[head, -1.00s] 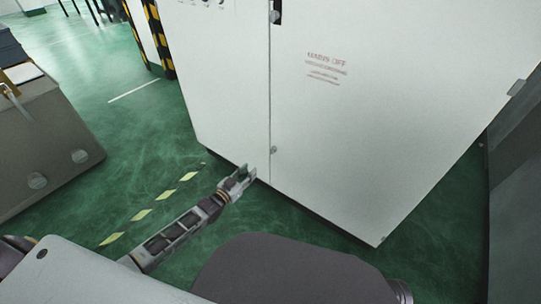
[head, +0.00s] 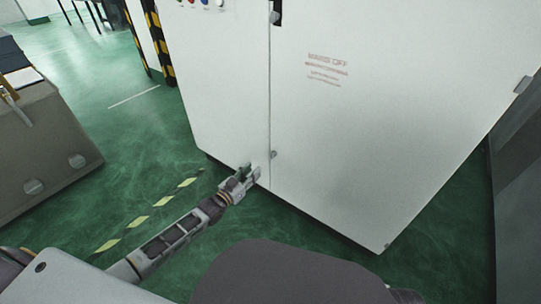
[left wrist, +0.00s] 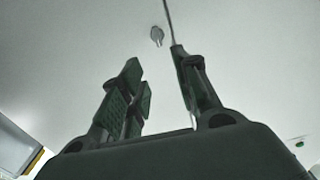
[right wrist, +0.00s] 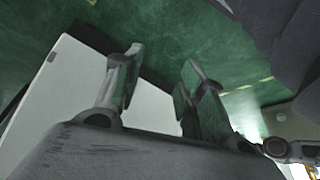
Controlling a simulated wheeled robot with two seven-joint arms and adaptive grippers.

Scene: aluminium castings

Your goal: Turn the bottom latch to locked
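The bottom latch (head: 273,154) is a small grey knob low on the white cabinet (head: 355,150), beside the door seam. In the left wrist view the latch (left wrist: 157,36) has a round head with a short tab, just left of the seam, beyond the fingertips. My left gripper (head: 246,172) is open and empty, a little below and left of the latch in the head view, apart from it. Its spread fingers also show in the left wrist view (left wrist: 155,68). My right gripper (right wrist: 164,68) is open and empty in the right wrist view, over green floor and a pale panel.
An upper latch (head: 274,17) and a dark handle sit high on the seam. A grey-brown box-like unit (head: 45,140) stands at the left. Yellow-black striped posts (head: 160,45) stand behind the cabinet. Green floor (head: 140,170) lies free between the unit and cabinet.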

